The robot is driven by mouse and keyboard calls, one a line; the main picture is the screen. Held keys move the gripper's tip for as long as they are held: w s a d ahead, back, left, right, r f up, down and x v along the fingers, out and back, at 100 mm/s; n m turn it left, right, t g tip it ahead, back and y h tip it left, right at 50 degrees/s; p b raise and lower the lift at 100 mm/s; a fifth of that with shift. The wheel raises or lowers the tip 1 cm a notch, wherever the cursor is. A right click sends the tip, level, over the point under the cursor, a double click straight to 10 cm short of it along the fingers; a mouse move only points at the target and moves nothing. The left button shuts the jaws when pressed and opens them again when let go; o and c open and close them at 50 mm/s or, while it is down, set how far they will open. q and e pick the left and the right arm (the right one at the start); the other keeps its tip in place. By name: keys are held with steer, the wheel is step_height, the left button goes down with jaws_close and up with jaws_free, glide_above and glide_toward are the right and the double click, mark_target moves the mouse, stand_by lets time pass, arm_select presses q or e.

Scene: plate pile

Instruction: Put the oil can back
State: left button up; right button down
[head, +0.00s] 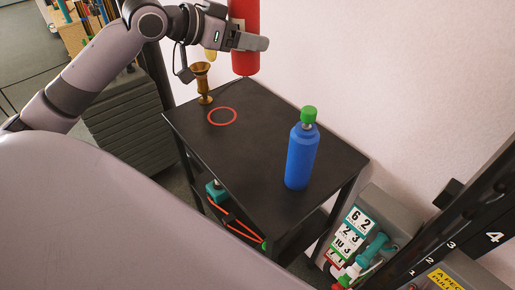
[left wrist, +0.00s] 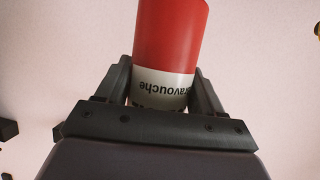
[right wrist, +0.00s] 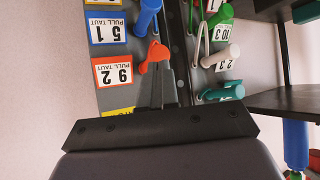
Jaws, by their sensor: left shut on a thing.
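The oil can is a red cylinder with a white label band; in the head view the red can (head: 245,62) is high at the back, above the far edge of the black table (head: 262,118). My left gripper (head: 262,43) is shut on it. In the left wrist view the can (left wrist: 170,35) sits between both fingers (left wrist: 162,88), label between them. A thin red ring (head: 222,109) is marked on the table's far left part, with nothing on it. My right gripper (right wrist: 163,88) shows only in the right wrist view, fingers together, nothing clearly held.
A blue bottle (head: 301,158) with a green cap stands on the table's right part. A brass cup-like object (head: 203,84) stands near the far left corner. Numbered panels (head: 350,235) and coloured handles are at lower right; an orange handle (right wrist: 154,52) lies beyond my right fingers.

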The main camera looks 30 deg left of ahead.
arm_select(q)
steer(key=s+d+m+h, duration=0.1)
steer(key=s+d+m, duration=0.1)
steer(key=d, duration=0.3)
steer(key=shift+g, duration=0.3)
steer(key=shift+s+f+b, duration=0.1)
steer(key=shift+f+b, duration=1.7)
steer(key=shift+f, duration=7.9)
steer(key=shift+f, duration=0.2)
steer(key=o, duration=1.6)
steer(key=shift+s+r, duration=0.1)
steer(key=shift+v, duration=5.95)
steer(key=shift+a+h, duration=0.15)
steer(key=shift+h, duration=0.15)
